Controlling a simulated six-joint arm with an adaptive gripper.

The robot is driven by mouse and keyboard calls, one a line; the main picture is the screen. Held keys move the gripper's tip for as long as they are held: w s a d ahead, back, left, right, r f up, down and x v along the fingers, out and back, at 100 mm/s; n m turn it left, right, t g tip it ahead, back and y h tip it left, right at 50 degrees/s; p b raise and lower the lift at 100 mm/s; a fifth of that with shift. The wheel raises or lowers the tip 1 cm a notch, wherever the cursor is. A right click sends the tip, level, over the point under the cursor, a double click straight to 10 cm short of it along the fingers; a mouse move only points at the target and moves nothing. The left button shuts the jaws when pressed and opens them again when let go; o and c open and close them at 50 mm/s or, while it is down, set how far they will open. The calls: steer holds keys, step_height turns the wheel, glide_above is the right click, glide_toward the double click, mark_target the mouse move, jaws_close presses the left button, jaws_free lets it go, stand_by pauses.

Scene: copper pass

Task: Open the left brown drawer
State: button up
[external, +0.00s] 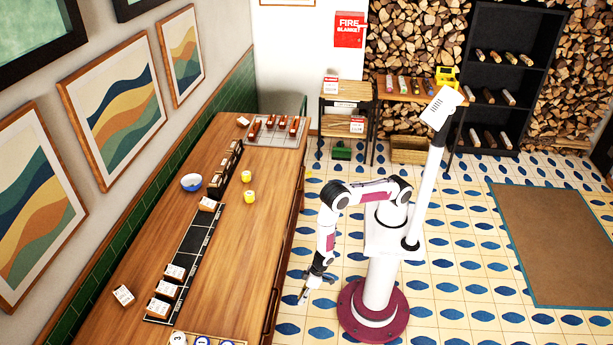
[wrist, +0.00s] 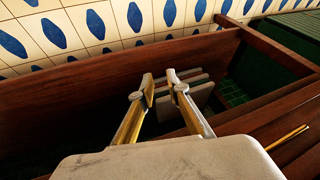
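The long brown counter (external: 235,240) has brown drawer fronts on its right side. Two dark vertical-looking handles show there, a near one (external: 272,312) and a far one (external: 300,188). The drawers look shut, but their faces are seen very steeply. My gripper (external: 304,294) hangs low beside the near end of that side, a little right of the near handle. In the wrist view my gripper (wrist: 160,82) has its two fingers apart with nothing clearly held. A brown wooden panel (wrist: 70,80) fills the left of that view. I cannot tell whether the fingers touch anything.
The counter top carries a blue bowl (external: 191,182), yellow cups (external: 249,196) and a dark tray (external: 190,250). The tiled floor (external: 460,270) right of my base is clear.

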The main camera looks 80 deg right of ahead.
steer(key=a+f+m+t+y, duration=0.2)
steer(key=a+f+y, duration=0.1)
steer(key=a+f, duration=0.25)
steer(key=m+t+y, duration=0.7)
glide_toward(273, 312)
steer(key=shift+w+a+f, duration=0.4)
steer(key=shift+w+a, duration=0.2)
steer(key=shift+w, duration=0.1)
steer(key=shift+a, duration=0.1)
steer(key=shift+x, duration=3.9)
steer(key=shift+r, duration=0.2)
jaws_close()
